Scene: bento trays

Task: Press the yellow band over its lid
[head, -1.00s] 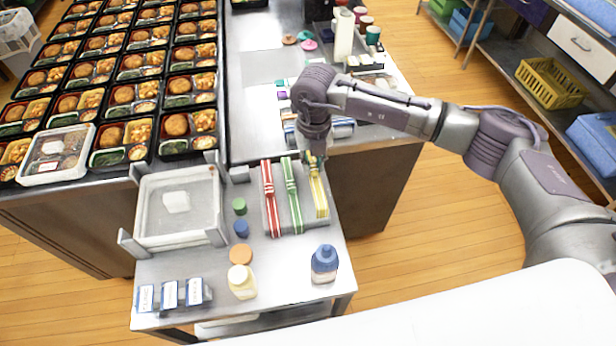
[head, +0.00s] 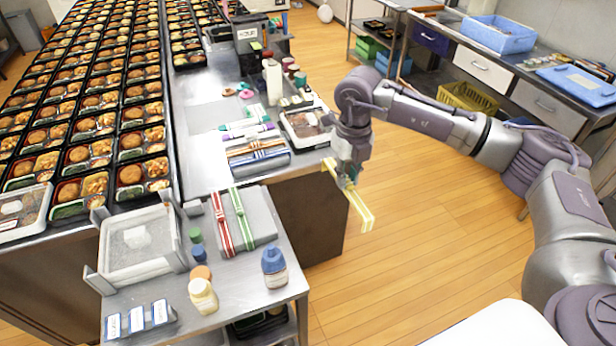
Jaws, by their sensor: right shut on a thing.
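My right gripper (head: 347,178) is shut on the yellow band (head: 361,212), a long strip frame with open ends hanging below the fingers. It is held in the air right of the steel counter, above the floor. A tray with a clear lid (head: 306,130) lies at the counter's right edge, left of the gripper and apart from the band. Another lidded tray, white-rimmed (head: 24,222), sits at the far left. My left gripper is not in view.
A grey block (head: 259,219) on the near cart holds a red band (head: 222,222) and a green band (head: 242,217). Orange and blue bands (head: 257,152) lie on a stand beside the lidded tray. Rows of open bentos fill the left.

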